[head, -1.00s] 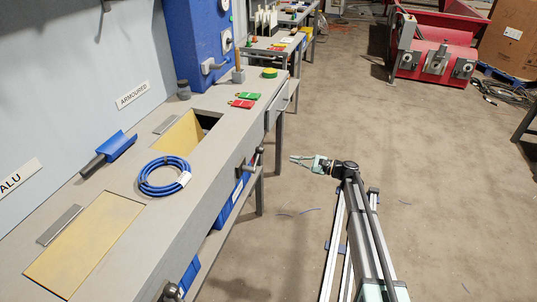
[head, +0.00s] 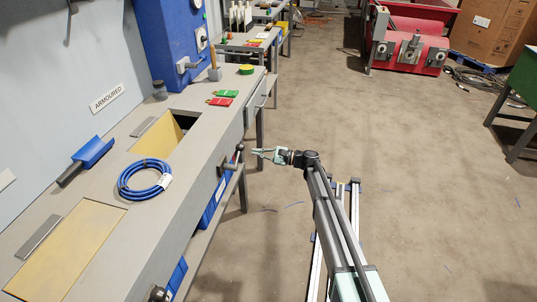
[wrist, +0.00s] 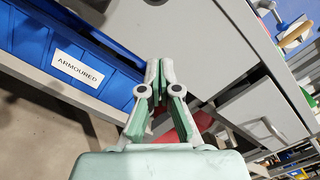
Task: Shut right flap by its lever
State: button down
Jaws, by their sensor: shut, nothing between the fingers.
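The right flap (head: 158,138) is a yellow panel in the bench top under the ARMOURED label. It is tilted down, with a dark opening at its right end. Its lever (head: 228,166) sticks out from the bench front, with a dark knob at its upper end. My gripper (head: 256,152) is just right of the knob in the head view, with a small gap between them. In the wrist view my gripper (wrist: 160,64) has its fingers together and empty, pointing at the grey bench front. I cannot make out the lever clearly there.
The left yellow flap (head: 70,248) lies flush in the bench top, with another lever (head: 159,293) below it. A blue cable coil (head: 143,179) lies between the flaps. A blue bin (wrist: 70,58) labelled ARMOURED is under the bench.

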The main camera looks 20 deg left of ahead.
jog(key=s+a+r, duration=0.2)
jog(key=s+r, duration=0.1)
jog(key=shift+a, duration=0.1)
jog(key=shift+s+a+r, duration=0.1)
jog(key=shift+s+a, duration=0.05)
jog(key=shift+s, duration=0.05)
dwell(0.5)
